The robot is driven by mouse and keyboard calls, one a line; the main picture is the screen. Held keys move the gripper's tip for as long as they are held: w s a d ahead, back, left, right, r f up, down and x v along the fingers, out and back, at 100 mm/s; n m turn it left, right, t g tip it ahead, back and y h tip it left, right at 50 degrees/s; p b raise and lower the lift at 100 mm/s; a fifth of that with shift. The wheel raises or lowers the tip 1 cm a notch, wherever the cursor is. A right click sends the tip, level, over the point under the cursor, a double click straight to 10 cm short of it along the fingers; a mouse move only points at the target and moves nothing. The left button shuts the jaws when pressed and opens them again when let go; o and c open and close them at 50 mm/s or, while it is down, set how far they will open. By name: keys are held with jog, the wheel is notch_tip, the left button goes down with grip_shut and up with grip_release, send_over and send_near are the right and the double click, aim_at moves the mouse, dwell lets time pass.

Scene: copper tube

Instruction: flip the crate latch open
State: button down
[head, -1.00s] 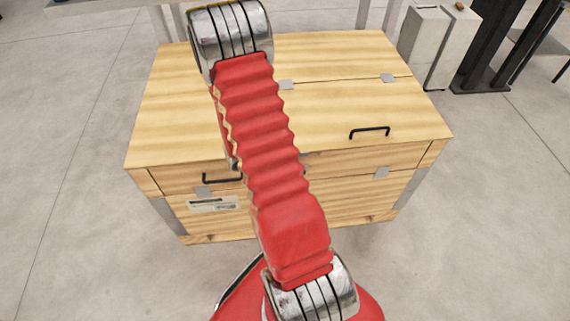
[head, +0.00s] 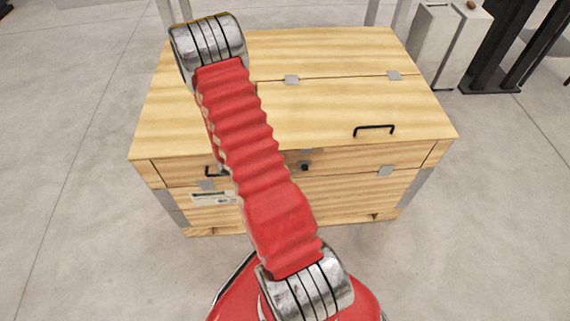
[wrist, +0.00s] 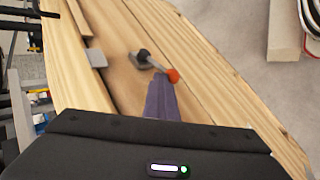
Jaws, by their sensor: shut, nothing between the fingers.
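The wooden crate (head: 345,105) has its lid down. Its latch shows as a dark knob (head: 305,167) on the front face, just below the lid edge. In the wrist view the latch has a black pivot (wrist: 143,56) on a grey plate and a thin metal lever ending in an orange tip (wrist: 173,75). My gripper (wrist: 162,84) is shut and empty. Its purple fingertips are just beside the orange tip; I cannot tell whether they touch. In the head view my gripper is hidden behind my arm.
Black handles sit on the lid (head: 374,129) and on the front, the latter partly hidden by my arm. Grey metal plates (head: 386,171) dot the crate. A white cabinet (head: 432,45) and a dark stand (head: 490,60) are behind at right. Floor around the crate is clear.

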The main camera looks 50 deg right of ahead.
jog(key=shift+w+a+f, duration=0.1)
jog(key=shift+a+f, duration=0.1)
jog(key=shift+f, duration=0.15)
jog(key=shift+r, duration=0.15)
jog(key=r, duration=0.2)
jog(key=d+r, duration=0.1)
jog(key=r, duration=0.1)
jog(key=shift+d+r, duration=0.15)
jog(key=shift+d, duration=0.05)
jog(key=w+a+f+v, duration=0.1)
jog(key=v, duration=0.8)
jog(key=shift+w+a, duration=0.15)
jog(key=shift+a, duration=0.15)
